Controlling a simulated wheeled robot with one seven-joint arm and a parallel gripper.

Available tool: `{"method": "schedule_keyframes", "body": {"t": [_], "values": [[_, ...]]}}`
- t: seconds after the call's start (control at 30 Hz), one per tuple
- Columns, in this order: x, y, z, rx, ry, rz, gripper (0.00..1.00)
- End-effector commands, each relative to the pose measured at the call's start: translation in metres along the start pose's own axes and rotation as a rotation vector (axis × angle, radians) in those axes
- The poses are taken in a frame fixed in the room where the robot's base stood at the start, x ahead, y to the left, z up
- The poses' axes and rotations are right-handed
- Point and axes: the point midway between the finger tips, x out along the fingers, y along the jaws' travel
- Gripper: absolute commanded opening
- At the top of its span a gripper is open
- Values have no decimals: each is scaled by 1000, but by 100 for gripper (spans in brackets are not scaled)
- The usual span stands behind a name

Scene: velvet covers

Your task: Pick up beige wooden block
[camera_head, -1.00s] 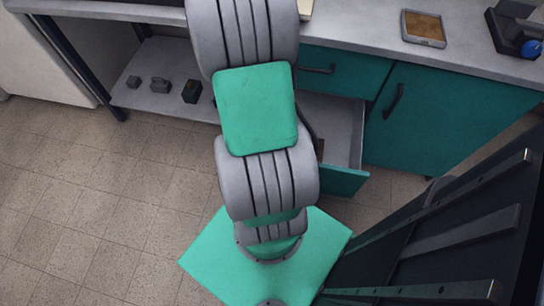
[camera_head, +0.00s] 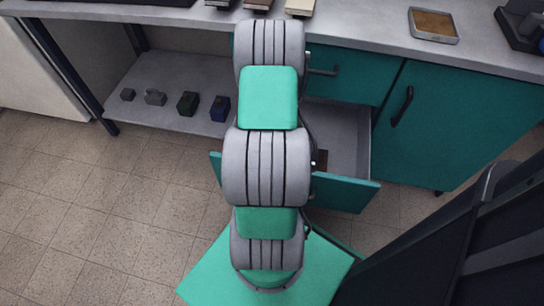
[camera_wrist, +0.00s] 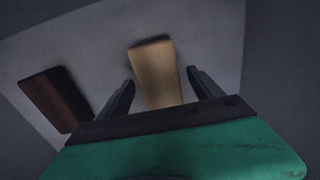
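The beige wooden block (camera_wrist: 156,72) lies on a pale grey surface in the wrist view, its near end hidden by my gripper body. My gripper (camera_wrist: 161,80) is open, one finger on each side of the block. The fingers appear apart from it, with a wider gap at the right. In the head view, the open drawer (camera_head: 340,140) lies behind my arm, which hides my gripper and the beige block.
A dark brown block (camera_wrist: 57,98) lies left of the gripper; a dark brown piece (camera_head: 322,160) also shows in the drawer. Dark walls border the pale surface. Small blocks (camera_head: 187,103) stand on the lower shelf. A framed tray (camera_head: 433,25) lies on the countertop.

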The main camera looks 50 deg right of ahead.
Motion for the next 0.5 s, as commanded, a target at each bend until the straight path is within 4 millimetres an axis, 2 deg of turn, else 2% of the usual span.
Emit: {"method": "schedule_keyframes", "body": {"t": [0.07,0.5], "values": [[0,0,0,0,-1,0,70],[0,0,0,0,-1,0,34]]}}
